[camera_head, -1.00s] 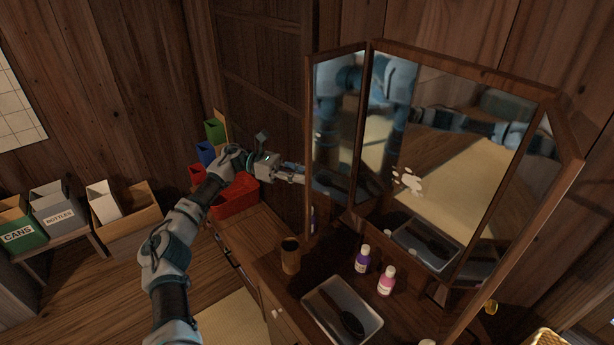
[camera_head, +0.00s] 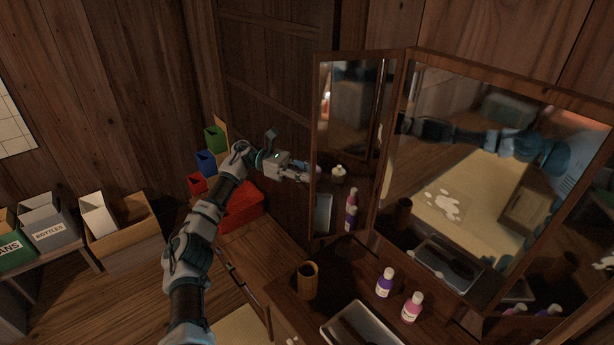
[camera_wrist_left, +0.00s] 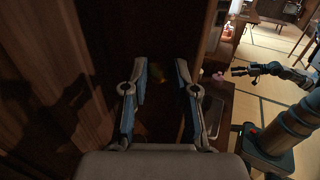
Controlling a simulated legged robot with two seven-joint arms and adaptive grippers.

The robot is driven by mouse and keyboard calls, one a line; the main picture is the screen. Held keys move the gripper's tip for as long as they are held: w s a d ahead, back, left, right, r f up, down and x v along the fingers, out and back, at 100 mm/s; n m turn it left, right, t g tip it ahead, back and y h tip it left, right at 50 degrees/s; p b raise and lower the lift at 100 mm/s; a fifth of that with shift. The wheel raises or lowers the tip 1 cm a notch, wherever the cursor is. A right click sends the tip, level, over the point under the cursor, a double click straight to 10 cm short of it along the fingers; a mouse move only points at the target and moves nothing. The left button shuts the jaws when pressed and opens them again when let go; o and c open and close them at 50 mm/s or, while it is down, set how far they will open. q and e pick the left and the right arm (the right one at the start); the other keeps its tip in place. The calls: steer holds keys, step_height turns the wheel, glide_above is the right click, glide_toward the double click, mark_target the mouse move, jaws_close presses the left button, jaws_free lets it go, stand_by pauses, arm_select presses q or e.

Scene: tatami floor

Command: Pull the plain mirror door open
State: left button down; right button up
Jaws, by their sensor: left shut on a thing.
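The left mirror door (camera_head: 335,125) is a tall narrow mirror in a brown wooden frame, hinged to the left side of the larger middle mirror (camera_head: 470,150). It stands angled out from that mirror. My left gripper (camera_head: 306,173) reaches the door's outer left edge and is shut there; the exact contact is hard to see. In the left wrist view my two fingers (camera_wrist_left: 158,88) stand apart around a dark area by the door's brown edge (camera_wrist_left: 207,60). A dark right arm gripper (camera_wrist_left: 243,71) shows at the right, perhaps as a reflection; its jaws are unclear.
On the dresser stand a brown cup (camera_head: 307,281), a purple bottle (camera_head: 385,283), a pink bottle (camera_head: 411,307) and a grey tray (camera_head: 375,313). Labelled bins (camera_head: 47,222) stand far left.

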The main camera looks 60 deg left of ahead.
arm_select(q)
steer(key=shift+w+d, duration=0.1)
steer(key=shift+w, duration=0.2)
